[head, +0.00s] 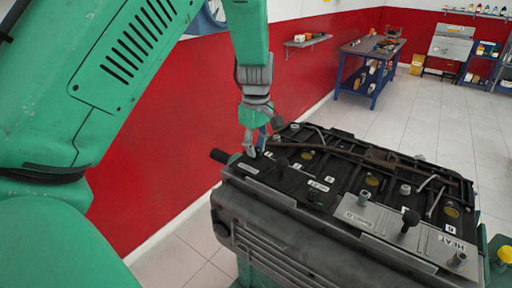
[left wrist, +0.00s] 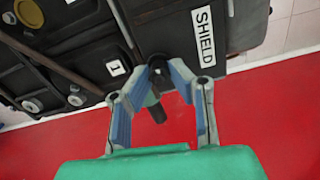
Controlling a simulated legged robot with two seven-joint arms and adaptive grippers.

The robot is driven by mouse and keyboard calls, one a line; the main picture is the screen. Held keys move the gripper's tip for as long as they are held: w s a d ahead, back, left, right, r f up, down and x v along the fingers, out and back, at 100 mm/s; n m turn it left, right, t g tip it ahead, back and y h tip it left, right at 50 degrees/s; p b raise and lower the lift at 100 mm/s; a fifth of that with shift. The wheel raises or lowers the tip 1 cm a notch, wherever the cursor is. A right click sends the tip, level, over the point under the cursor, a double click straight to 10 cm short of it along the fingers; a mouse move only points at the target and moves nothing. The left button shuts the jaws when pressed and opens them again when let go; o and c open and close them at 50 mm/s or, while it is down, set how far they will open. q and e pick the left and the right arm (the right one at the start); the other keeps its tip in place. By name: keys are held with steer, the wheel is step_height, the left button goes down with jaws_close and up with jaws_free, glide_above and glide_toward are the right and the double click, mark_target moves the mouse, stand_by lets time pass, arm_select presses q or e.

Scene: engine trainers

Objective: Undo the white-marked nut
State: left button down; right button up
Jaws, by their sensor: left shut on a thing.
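My left gripper (head: 254,150) reaches down from above to the far left end of the engine in the head view. In the left wrist view the gripper (left wrist: 156,82) has its blue-grey fingertips closed around a dark nut-like part (left wrist: 157,66) beside a plate labelled SHIELD (left wrist: 204,33). A short dark cylinder (left wrist: 157,113) sticks out between the fingers. I cannot make out a white mark on the held part, as the fingers cover much of it. My right gripper is not in view.
A red wall (head: 150,160) stands close on the left. A blue workbench (head: 353,75) stands farther back across clear floor.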

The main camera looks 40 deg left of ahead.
mark_target(257, 148)
arm_select(q)
steer(key=c, duration=1.5)
jaws_free()
steer(key=shift+w, duration=0.1)
steer(key=shift+o, duration=0.2)
step_height(257, 148, up, 12)
steer(key=shift+w, duration=0.15)
steer(key=shift+f, duration=0.1)
